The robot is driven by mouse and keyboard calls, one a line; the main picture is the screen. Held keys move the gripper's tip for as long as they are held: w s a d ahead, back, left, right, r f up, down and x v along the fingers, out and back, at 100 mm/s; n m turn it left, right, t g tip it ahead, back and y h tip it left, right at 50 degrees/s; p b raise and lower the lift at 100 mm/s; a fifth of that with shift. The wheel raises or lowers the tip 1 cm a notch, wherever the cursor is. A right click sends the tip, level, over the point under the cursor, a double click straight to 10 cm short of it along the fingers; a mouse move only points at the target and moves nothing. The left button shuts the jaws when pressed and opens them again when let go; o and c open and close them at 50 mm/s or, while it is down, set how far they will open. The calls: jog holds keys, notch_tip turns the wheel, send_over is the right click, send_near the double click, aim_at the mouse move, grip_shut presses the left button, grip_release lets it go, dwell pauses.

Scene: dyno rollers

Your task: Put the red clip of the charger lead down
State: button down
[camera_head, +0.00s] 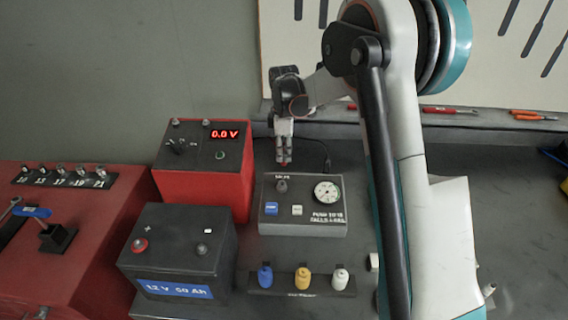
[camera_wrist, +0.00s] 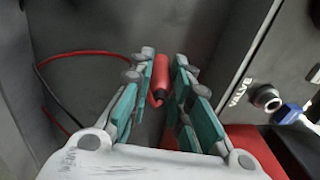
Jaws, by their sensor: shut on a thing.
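My gripper (camera_head: 284,158) hangs above the bench, behind the grey valve box and just right of the red charger (camera_head: 205,190). In the wrist view my gripper (camera_wrist: 168,85) is shut on the red clip (camera_wrist: 161,72), which sits between its two fingers. A red and black lead (camera_wrist: 75,55) curves away to the left in that view. The charger display reads 0.0 V. The battery (camera_head: 178,245), marked 12 V 50 Ah, stands in front of the charger.
The grey valve box (camera_head: 303,218) with a gauge stands close to my gripper. Blue, yellow and white bottles (camera_head: 303,278) stand in a holder in front of it. A red cabinet (camera_head: 80,240) is at left. Tools (camera_head: 450,110) lie on the back ledge.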

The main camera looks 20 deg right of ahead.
aim_at(284, 161)
notch_tip(284, 161, down, 4)
jog(key=shift+f+b, duration=0.15)
jog(key=shift+b, duration=0.45)
jog(key=c, duration=1.5)
grip_release()
